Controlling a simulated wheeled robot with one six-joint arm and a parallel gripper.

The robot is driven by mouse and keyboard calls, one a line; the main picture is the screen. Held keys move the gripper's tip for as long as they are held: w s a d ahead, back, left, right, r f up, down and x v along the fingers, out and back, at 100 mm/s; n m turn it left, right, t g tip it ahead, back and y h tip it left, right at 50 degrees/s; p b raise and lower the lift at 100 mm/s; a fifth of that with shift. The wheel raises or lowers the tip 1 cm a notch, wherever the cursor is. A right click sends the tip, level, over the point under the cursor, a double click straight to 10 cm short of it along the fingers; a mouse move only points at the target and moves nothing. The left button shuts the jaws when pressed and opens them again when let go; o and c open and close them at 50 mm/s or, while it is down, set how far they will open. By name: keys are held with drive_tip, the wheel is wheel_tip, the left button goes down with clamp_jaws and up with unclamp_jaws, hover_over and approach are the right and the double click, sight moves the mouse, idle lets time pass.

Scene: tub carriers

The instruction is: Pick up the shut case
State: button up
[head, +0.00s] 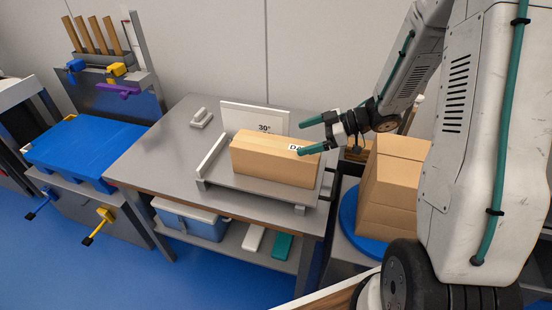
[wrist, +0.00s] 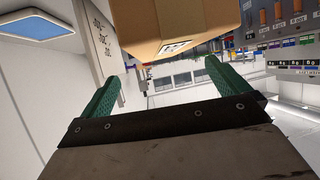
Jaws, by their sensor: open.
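The shut case (head: 265,160) is a closed tan cardboard box with a white label on top near its right end. It lies lengthwise on a grey tray (head: 225,184) on the metal table. My gripper (head: 303,137) is open, with teal fingers, at the case's right end. One finger overlaps the label in the head view; I cannot tell if it touches. In the wrist view, my gripper (wrist: 161,68) has nothing between its fingers, and a labelled cardboard box (wrist: 180,22) shows just beyond them at the top, cut off by the frame.
A white "30°" board (head: 253,117) stands behind the case. Stacked cardboard boxes (head: 395,185) stand on a blue round base (head: 348,212) at right. A small grey block (head: 202,118) lies on the table (head: 165,150), whose left part is mostly clear. A blue-topped bench (head: 75,145) is farther left.

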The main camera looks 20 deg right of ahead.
sight(278, 145)
drive_tip(key=x, duration=0.7)
drive_tip(key=shift+s+a, duration=0.15)
drive_tip(key=shift+a, duration=0.2)
drive_tip(key=shift+r, duration=0.1)
drive_tip(key=c, duration=1.8)
